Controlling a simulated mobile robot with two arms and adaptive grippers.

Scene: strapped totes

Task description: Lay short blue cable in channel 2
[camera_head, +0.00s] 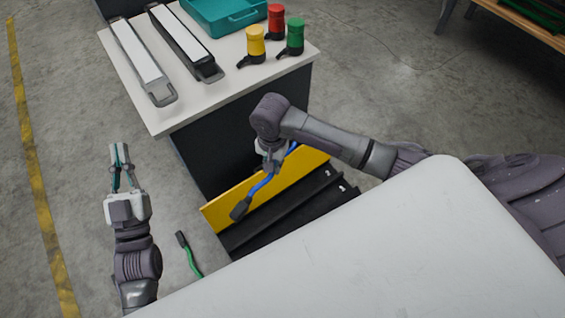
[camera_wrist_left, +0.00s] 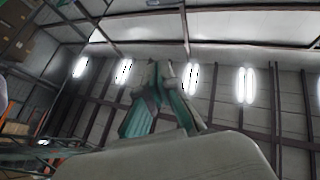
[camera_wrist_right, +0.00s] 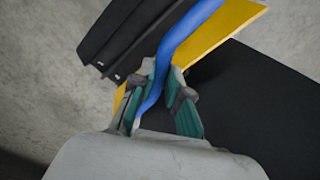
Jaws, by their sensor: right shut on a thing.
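The short blue cable (camera_head: 262,187) is in my right gripper (camera_head: 270,164). It hangs at a slant, with its dark plug end (camera_head: 240,208) low over the yellow panel (camera_head: 222,212). In the right wrist view the blue cable (camera_wrist_right: 182,40) runs up between the two fingers of the right gripper (camera_wrist_right: 160,75). My left gripper (camera_head: 120,152) is empty and points away from the channels. Its fingertips look close together in the left wrist view (camera_wrist_left: 163,72).
A green cable (camera_head: 192,256) lies to the left of the channels. A table (camera_head: 160,119) behind holds two long grey and black trays, a teal tote (camera_head: 222,22) and yellow, red and green capped items. A large pale surface (camera_head: 400,250) covers the lower right. Floor at left is clear.

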